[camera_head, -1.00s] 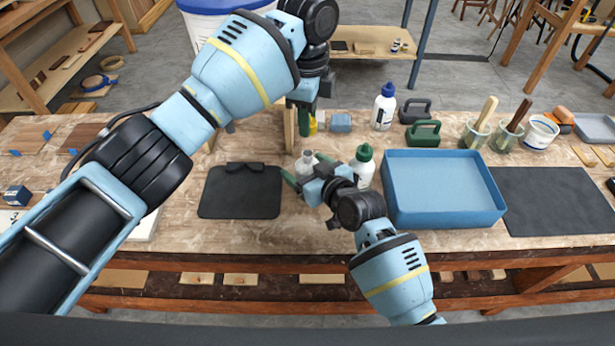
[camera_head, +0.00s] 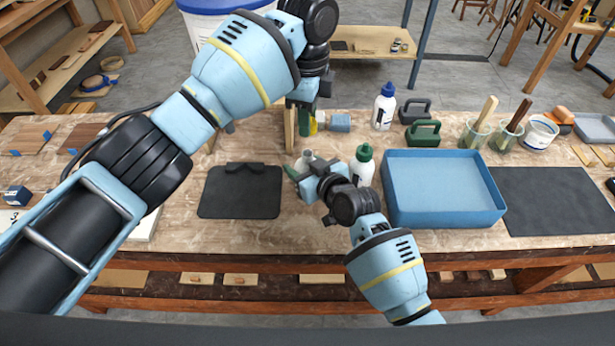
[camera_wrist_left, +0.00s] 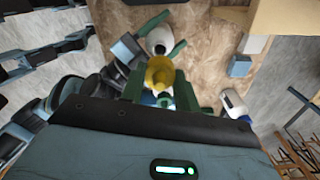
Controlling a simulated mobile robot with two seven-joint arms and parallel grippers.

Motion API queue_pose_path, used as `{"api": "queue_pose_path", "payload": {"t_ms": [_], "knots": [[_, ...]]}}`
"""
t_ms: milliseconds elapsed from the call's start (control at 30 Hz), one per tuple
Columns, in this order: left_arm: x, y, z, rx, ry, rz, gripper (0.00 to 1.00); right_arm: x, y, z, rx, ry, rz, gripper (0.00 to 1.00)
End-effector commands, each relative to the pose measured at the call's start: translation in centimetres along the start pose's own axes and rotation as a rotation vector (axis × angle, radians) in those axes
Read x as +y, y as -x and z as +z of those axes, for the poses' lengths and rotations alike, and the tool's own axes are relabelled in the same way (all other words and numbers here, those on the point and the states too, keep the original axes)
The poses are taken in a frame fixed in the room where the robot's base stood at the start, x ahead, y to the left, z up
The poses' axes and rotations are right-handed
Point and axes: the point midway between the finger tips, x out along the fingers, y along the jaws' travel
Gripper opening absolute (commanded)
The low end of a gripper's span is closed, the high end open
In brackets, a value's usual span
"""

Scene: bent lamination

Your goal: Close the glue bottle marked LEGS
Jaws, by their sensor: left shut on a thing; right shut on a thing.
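My left gripper (camera_head: 311,118) is shut on a yellow cone-shaped cap, hard to see in the head view. The yellow cap (camera_wrist_left: 160,74) shows between its green fingers in the left wrist view. My right gripper (camera_head: 300,170) is lower and nearer, shut on a white bottle (camera_head: 307,157) with no coloured cap on top. That white bottle (camera_wrist_left: 160,40) is also between green fingers in the left wrist view, beyond the yellow cap. The cap and bottle look apart. I cannot read the LEGS marking on any bottle.
A green-capped bottle (camera_head: 363,167) stands right beside my right gripper. A blue-capped bottle (camera_head: 384,107) stands farther back. A blue tray (camera_head: 444,217) lies to the right, a dark mat (camera_head: 240,196) to the left. A wooden upright (camera_head: 289,130) is beside my left gripper.

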Motion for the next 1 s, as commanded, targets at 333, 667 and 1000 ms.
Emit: {"api": "queue_pose_path", "payload": {"t_ms": [333,667,1000], "knots": [[0.1,-1.8,0.0,0.0,0.0,0.004,0.11,0.0,0.0,0.1,-0.001,0.001,0.0,0.12],[0.0,-5.1,0.1,-0.001,-0.001,0.0,0.11,0.0,0.0,0.1,-0.001,0.001,0.0,0.12],[0.0,-5.0,0.1,-0.001,0.0,0.0,0.11,0.0,0.0,0.1,-0.002,0.001,0.0,0.12]]}}
